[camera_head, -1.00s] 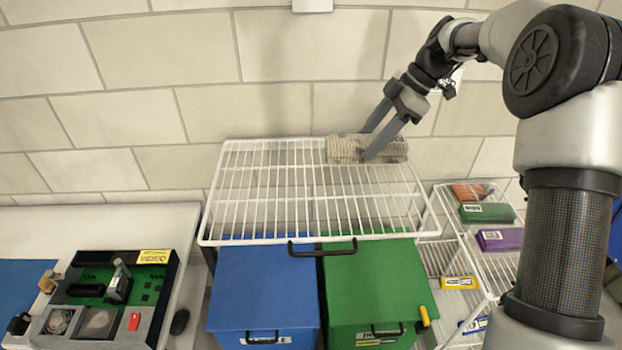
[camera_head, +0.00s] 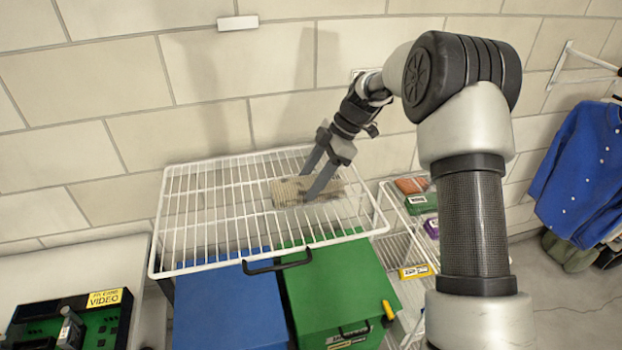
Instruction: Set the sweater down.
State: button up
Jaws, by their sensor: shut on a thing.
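The sweater (camera_head: 290,191) is a folded, beige-grey bundle at the right part of the white wire shelf (camera_head: 190,219). My gripper (camera_head: 312,187) reaches down from the upper right, with its two grey fingers shut on the sweater. The sweater looks to be at or just above the wires; I cannot tell whether it touches them. Part of it is hidden behind the near finger.
A blue box (camera_head: 228,305) and a green box (camera_head: 338,285) stand below the shelf's front. A lower wire rack (camera_head: 398,245) with small boxes is at right. A blue garment (camera_head: 585,175) hangs far right. The shelf's left and middle are bare.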

jog(key=o, duration=1.2)
jog(key=shift+o, duration=0.2)
